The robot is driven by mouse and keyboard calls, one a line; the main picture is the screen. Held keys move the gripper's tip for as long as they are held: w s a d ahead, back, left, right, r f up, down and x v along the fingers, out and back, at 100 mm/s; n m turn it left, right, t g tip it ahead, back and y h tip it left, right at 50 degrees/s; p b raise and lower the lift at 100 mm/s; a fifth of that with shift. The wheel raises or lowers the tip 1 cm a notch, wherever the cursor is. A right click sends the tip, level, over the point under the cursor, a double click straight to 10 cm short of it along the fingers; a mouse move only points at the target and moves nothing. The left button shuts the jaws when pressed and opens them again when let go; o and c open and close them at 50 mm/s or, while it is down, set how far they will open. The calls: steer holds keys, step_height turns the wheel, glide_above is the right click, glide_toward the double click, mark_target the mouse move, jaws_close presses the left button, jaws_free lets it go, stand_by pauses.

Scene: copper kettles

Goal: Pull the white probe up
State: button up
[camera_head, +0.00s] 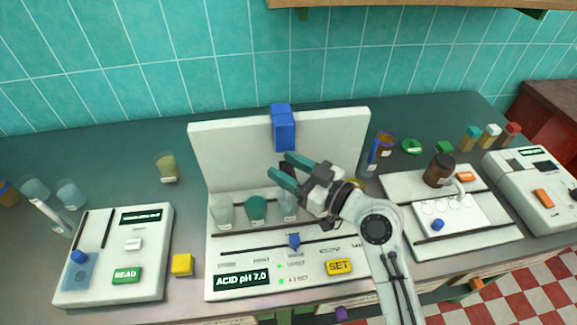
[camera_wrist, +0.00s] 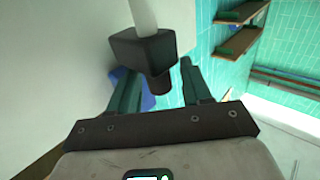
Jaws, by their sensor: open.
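The white probe (camera_wrist: 144,14) shows in the wrist view as a pale rod set in a black block (camera_wrist: 140,48), with a short dark stub. My gripper (camera_head: 284,168) has its two teal fingers apart, one on either side of the stub in the wrist view (camera_wrist: 162,84). I cannot tell whether they touch it. In the head view the gripper is in front of the white upright panel (camera_head: 228,150), below the blue block (camera_head: 283,130). A dark part (camera_head: 288,165) shows at the fingertips. My gripper and arm hide most of the probe there.
Several small cups, including a green one (camera_head: 256,208), stand on the panel's base. A control box with a READ button (camera_head: 126,275) is at left, beside a yellow cube (camera_head: 182,264). A white tray (camera_head: 485,236) and another device (camera_head: 535,185) are at right.

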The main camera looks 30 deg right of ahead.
steer(key=shift+c, duration=0.4)
jaws_close()
step_height(320, 180, up, 7)
steer(key=p, duration=0.2)
steer(key=shift+r+p, duration=0.2)
steer(key=shift+p, duration=0.2)
steer(key=shift+o, duration=0.4)
jaws_free()
steer(key=shift+f, duration=0.1)
